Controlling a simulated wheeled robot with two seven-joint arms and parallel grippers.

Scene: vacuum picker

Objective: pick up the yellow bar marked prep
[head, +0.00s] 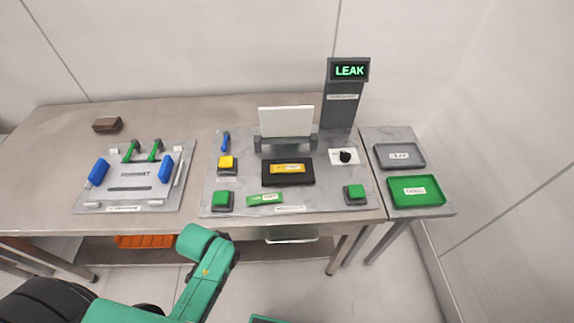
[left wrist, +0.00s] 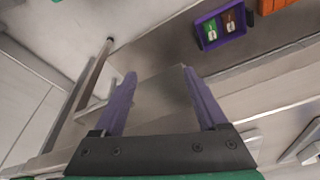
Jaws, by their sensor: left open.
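A yellow bar (head: 288,168) with a pale label lies in a black tray (head: 308,179) at the middle of the grey station plate. The label is too small to read, so I cannot confirm that it says prep. My left gripper (left wrist: 159,72) shows in the left wrist view with its two purple fingers apart and nothing between them. It is away from the bar, near the table's edge and lower shelf. In the head view only my green arm shows at bottom, well short of the bar. My right gripper is not in view.
A raised pale lid (head: 286,121) stands behind the tray. A display post (head: 342,95) reads LEAK. A green labelled bar (head: 265,198) lies in front. Grey (head: 414,164) and green (head: 442,196) trays are at right. A purple bin (left wrist: 207,41) holds small packs on the lower shelf.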

